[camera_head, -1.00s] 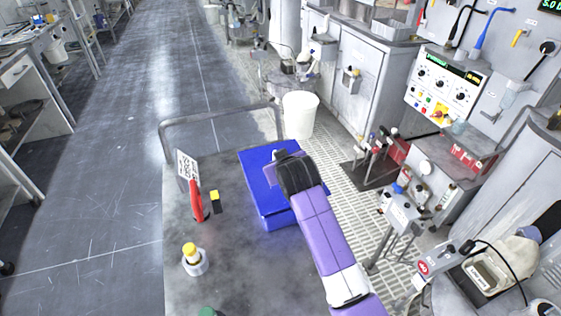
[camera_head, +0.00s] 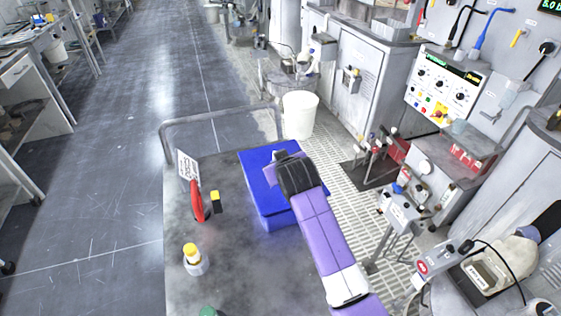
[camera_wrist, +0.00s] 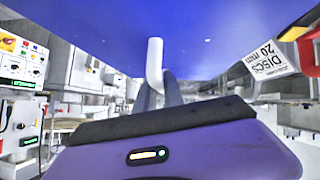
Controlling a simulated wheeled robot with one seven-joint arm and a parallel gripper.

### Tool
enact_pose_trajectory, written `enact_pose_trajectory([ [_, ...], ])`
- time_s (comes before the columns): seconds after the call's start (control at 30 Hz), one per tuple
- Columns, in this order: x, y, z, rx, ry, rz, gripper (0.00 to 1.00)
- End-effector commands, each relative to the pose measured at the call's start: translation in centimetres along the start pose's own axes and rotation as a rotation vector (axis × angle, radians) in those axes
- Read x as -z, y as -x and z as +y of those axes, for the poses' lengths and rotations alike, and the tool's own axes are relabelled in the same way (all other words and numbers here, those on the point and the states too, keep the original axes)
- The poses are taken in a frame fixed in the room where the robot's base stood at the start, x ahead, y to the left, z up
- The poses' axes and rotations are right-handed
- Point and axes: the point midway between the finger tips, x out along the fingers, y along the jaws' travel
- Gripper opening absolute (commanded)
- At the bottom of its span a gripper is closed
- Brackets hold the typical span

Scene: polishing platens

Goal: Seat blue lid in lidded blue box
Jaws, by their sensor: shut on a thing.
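The blue box (camera_head: 273,215) stands on the grey table near its far right corner. The blue lid (camera_head: 256,160) shows as a flat blue top over the box, partly covered by my wrist. In the wrist view the lid (camera_wrist: 230,25) fills the top as a broad blue underside or face. My gripper (camera_wrist: 155,90) is shut, its fingers reaching up to the blue surface beside a pale upright piece. In the head view my wrist hides the fingertips and the grip. Whether the lid sits flush on the rim cannot be told.
On the grey table (camera_head: 235,275) stand a red ring-shaped item (camera_head: 197,202), a black and yellow block (camera_head: 215,202), a yellow-topped white cylinder (camera_head: 194,260) and a printed sign (camera_head: 188,170). A rail (camera_head: 215,118) runs along the far edge. A white bin (camera_head: 300,115) stands beyond.

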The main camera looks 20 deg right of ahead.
Motion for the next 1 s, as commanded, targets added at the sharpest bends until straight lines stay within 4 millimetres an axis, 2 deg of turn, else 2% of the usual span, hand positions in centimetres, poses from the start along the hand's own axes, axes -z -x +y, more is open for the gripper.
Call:
enact_pose_trajectory([
  [0.37,0.0,0.0,0.0,0.0,0.0,0.001,0.0],
  [1.0,-1.1,-0.8,-0.4,0.0,0.0,0.001,0.0],
])
